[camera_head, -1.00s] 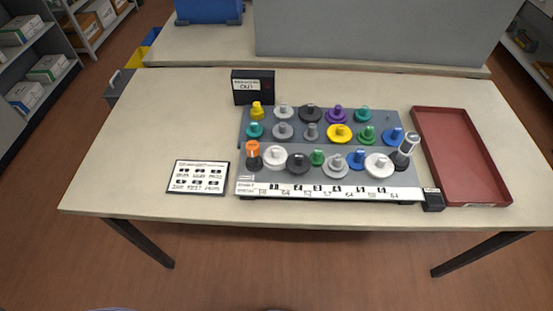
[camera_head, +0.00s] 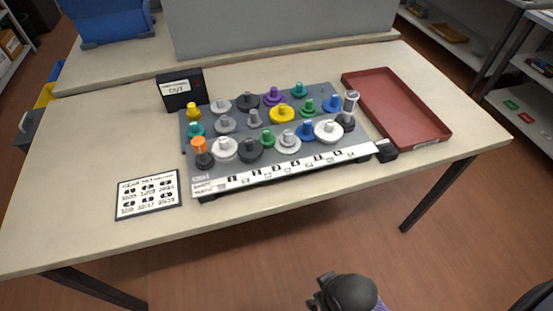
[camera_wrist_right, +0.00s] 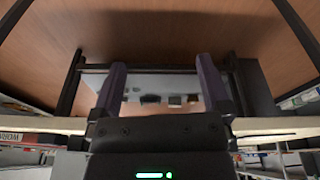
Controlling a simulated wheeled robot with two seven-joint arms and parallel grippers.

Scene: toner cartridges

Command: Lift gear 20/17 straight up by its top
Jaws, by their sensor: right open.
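Several gears of different colours and sizes stand with their hubs up on a grey board (camera_head: 317,95) on the table. They include a yellow gear (camera_head: 281,114), a purple one (camera_head: 272,97), large white ones (camera_head: 328,131), dark ones (camera_head: 249,149), green ones (camera_head: 267,139) and blue ones (camera_head: 304,134). Which is gear 20/17 I cannot tell; the markings are too small. My right gripper (camera_wrist_right: 160,78) is open and empty in the right wrist view, away from the gears. A dark rounded part, seemingly of my right arm, shows low in the head view. My left gripper is out of view.
A red tray (camera_head: 398,108) lies empty right of the board. A black box labelled OUT (camera_head: 182,92) stands behind left. A printed card (camera_head: 148,195) lies at front left.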

